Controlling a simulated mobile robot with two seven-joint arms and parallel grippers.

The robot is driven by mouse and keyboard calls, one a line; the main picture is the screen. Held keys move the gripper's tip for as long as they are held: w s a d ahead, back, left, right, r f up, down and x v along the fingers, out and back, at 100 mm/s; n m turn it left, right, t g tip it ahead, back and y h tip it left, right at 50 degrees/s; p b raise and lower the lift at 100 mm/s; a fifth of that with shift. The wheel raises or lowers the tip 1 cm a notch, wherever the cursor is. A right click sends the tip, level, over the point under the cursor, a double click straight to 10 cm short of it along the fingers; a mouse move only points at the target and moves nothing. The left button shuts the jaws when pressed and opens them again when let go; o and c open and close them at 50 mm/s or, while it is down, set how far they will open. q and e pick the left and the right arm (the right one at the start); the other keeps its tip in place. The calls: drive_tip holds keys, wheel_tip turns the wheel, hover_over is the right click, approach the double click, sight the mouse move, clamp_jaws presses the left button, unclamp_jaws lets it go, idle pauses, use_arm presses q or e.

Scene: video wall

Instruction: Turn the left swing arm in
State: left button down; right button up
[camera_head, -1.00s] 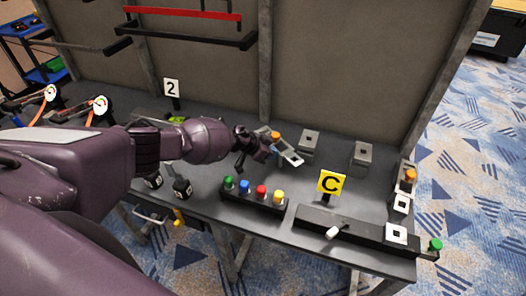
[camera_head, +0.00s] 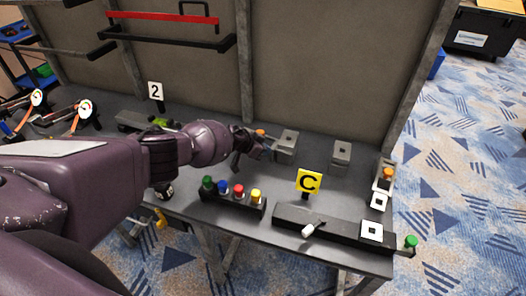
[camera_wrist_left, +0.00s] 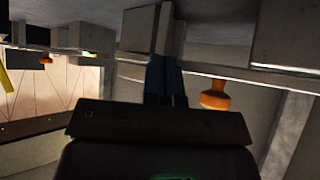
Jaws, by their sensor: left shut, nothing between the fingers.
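The left swing arm shows its orange knob (camera_head: 260,132) just behind my left gripper (camera_head: 257,147), left of a grey block (camera_head: 286,143). Most of its bar is hidden behind the gripper in the head view. In the left wrist view, the orange knob (camera_wrist_left: 215,96) hangs from a pale bar (camera_wrist_left: 243,72), right of my shut fingers (camera_wrist_left: 165,78). The fingers are empty and lie close against the bar; I cannot tell whether they touch it. My right gripper is not in view.
A second grey block (camera_head: 341,155) and another orange knob (camera_head: 387,174) stand to the right. In front are a button box (camera_head: 232,204), a yellow C sign (camera_head: 308,182) and a black slider panel (camera_head: 335,228). The wall panel (camera_head: 320,70) rises behind.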

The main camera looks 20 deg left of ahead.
use_arm(q)
drive_tip(key=shift+w+d, duration=0.3)
drive_tip(key=shift+w, duration=0.1)
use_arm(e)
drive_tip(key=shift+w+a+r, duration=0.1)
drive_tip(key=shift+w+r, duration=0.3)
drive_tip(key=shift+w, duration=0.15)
use_arm(q)
drive_tip(key=shift+w, duration=0.15)
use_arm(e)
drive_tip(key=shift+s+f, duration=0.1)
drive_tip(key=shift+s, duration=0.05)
use_arm(q)
drive_tip(key=shift+w+d+n+y, duration=0.1)
drive_tip(key=shift+n+y, duration=0.2)
drive_tip(key=shift+n, duration=0.1)
drive_tip(key=shift+w+d+n+t+p, duration=0.1)
drive_tip(key=shift+w+n+t+p, duration=0.05)
drive_tip(key=shift+n+t+p, duration=0.2)
drive_tip(key=shift+w+d+n+y, duration=0.1)
drive_tip(key=shift+w+n+y, duration=0.1)
drive_tip(key=shift+n+y, duration=0.25)
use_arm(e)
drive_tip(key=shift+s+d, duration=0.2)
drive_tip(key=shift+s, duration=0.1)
